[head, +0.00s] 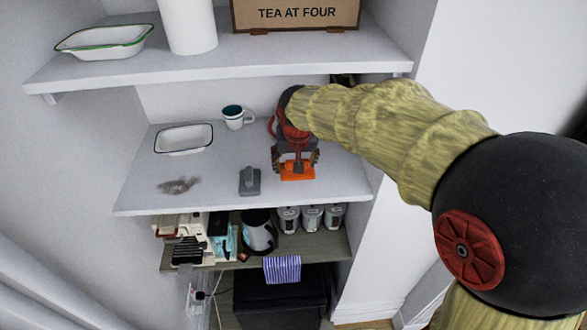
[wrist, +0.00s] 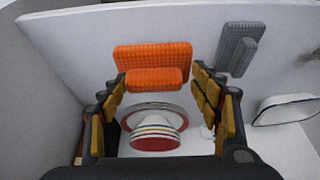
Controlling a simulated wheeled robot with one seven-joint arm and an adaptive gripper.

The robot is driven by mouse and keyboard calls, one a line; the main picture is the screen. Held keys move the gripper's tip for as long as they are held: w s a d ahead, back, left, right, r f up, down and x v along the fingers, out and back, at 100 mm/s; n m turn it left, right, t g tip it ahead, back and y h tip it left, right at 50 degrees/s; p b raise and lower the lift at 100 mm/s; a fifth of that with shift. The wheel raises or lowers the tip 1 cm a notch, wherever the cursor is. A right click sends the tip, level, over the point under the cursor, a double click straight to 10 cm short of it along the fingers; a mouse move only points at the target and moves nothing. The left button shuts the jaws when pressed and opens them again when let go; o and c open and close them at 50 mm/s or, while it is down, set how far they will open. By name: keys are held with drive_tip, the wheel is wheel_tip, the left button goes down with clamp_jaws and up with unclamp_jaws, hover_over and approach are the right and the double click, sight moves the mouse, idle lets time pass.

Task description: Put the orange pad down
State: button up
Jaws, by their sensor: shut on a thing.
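The orange pad (head: 298,171) is at my gripper, over the right front part of the middle white shelf (head: 215,185). My gripper (head: 297,160) points down at it. In the wrist view the orange pad (wrist: 126,57) has a raised orange grip block, and the fingertips of my gripper (wrist: 160,80) are closed on that block's two ends. The pad looks level and at or just above the shelf; I cannot tell if it touches.
A grey pad (head: 249,182) lies left of the orange one, near a grey smudge (head: 178,186). A white dish (head: 184,138) and a mug (head: 236,117) stand behind. The wrist view shows stacked round dishes (wrist: 152,138) near my gripper. Another shelf (head: 220,65) hangs above.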

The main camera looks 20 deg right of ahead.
drive_tip(key=shift+w+d+f, duration=0.1)
drive_tip(key=shift+w+f, duration=0.6)
drive_tip(key=shift+f, duration=0.25)
drive_tip(key=x, duration=0.2)
drive_tip(key=p+x, duration=0.1)
drive_tip(key=shift+s+f, duration=0.15)
drive_tip(key=shift+s, duration=0.1)
drive_tip(key=shift+f, duration=0.15)
drive_tip(key=shift+f, duration=0.2)
drive_tip(key=o, duration=1.3)
drive_tip(key=shift+c, duration=0.2)
